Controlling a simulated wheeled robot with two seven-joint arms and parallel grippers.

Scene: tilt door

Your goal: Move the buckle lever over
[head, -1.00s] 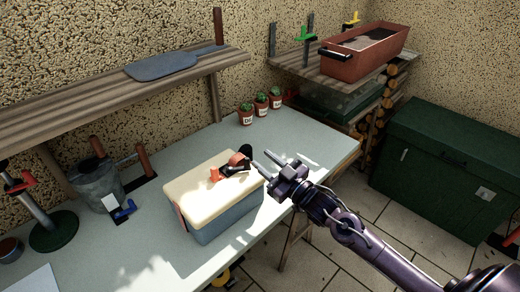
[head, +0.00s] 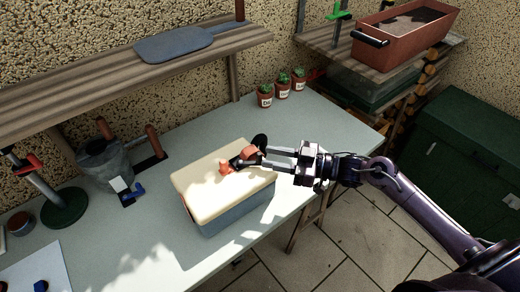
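A box (head: 215,178) with a cream lid and a blue-grey body stands on the workbench. An orange and black piece (head: 249,153) lies on its lid near the back right corner; I cannot tell whether this is the buckle lever. My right gripper (head: 264,157) comes in from the right, with its two fingers apart and pointing left. Its tips are at the orange and black piece in the picture; whether they touch it is unclear. A small reddish part on the box's left end is barely visible. My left gripper is out of view.
The workbench (head: 140,240) is clear in front of the box. A metal bucket (head: 104,165) and a clamp stand (head: 48,190) are at the left. Small potted cacti (head: 283,86) stand behind. A wooden shelf (head: 100,85) hangs above the bench.

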